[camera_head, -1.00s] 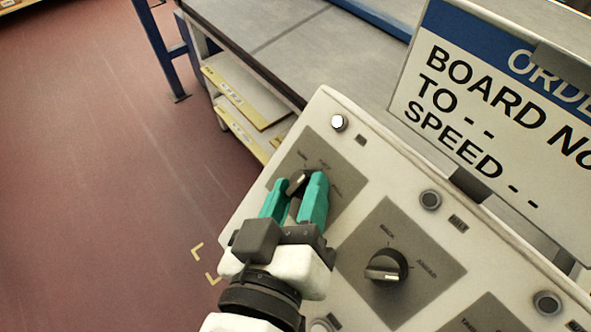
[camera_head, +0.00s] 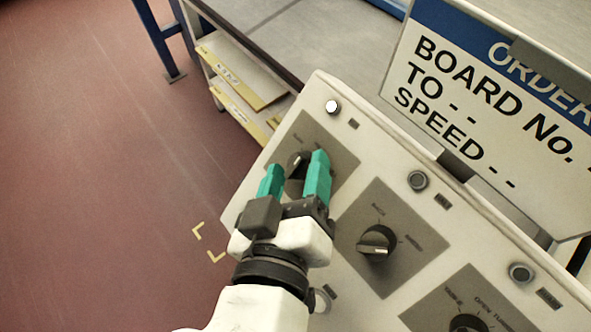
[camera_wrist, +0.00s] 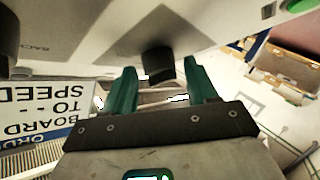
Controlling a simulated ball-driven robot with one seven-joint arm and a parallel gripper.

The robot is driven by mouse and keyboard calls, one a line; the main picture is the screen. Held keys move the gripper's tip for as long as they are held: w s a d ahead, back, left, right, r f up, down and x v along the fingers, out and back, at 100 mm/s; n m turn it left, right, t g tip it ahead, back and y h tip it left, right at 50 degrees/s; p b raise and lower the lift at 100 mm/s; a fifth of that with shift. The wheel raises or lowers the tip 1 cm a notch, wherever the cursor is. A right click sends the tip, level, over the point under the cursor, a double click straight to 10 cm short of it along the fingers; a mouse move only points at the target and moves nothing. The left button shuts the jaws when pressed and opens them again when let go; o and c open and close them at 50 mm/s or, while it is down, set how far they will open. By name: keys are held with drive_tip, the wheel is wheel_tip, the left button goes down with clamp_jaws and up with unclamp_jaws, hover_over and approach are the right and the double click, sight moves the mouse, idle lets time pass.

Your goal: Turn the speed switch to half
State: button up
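The knob between my fingers (camera_head: 298,160) is a small black rotary switch on a grey diamond plate (camera_head: 342,163) at the panel's left end. It appears to be the speed switch, but its small labels are not clearly readable. A pale pointer mark shows on it; its exact setting cannot be told. My gripper (camera_head: 294,167) has teal fingers standing apart on either side of this knob, with gaps showing. In the wrist view, the dark knob (camera_wrist: 158,64) lies just beyond and between the open fingertips.
A second black knob (camera_head: 378,242), marked back and ahead, sits to the right on its own plate. A third knob (camera_head: 466,323) is at the lower edge. An order sign (camera_head: 480,110) stands behind the panel. A bench with shelves (camera_head: 235,80) is at the back.

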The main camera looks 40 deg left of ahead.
drive_tip(key=shift+o, duration=0.4)
drive_tip(key=shift+s+d, duration=0.2)
drive_tip(key=shift+s, duration=0.1)
drive_tip(key=p+v, duration=0.3)
drive_tip(key=v, duration=0.7)
drive_tip(key=shift+s+r, duration=0.1)
